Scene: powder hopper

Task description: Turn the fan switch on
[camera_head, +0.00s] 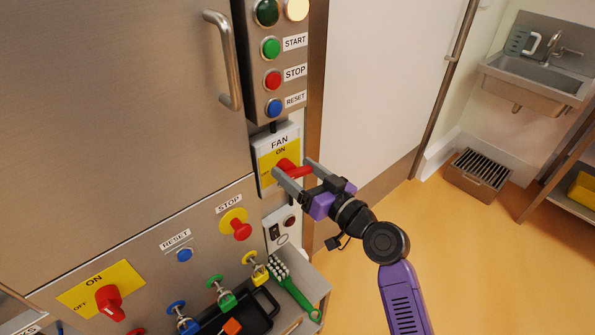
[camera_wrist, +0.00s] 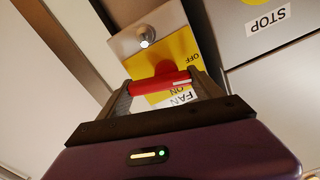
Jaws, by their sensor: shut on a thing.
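The fan switch (camera_head: 264,158) is a grey box with a yellow plate, labelled FAN, ON and OFF, on the steel panel below the button column. ON is near the plate's top and OFF at its lower left. Its red handle (camera_wrist: 158,86) lies between the two fingers of my gripper (camera_head: 291,168), which is shut on it. In the wrist view, the handle bridges the fingers, with a white mark at its right end close to the ON and OFF lettering. I cannot tell exactly which label the handle points to. My fingers hide part of the plate in the head view.
Above are START (camera_head: 271,48), STOP (camera_head: 273,80) and RESET (camera_head: 274,108) buttons. A red stop knob (camera_head: 240,230) projects at lower left. Another red ON/OFF switch (camera_head: 109,302) is further left. A green brush (camera_head: 295,291) lies below.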

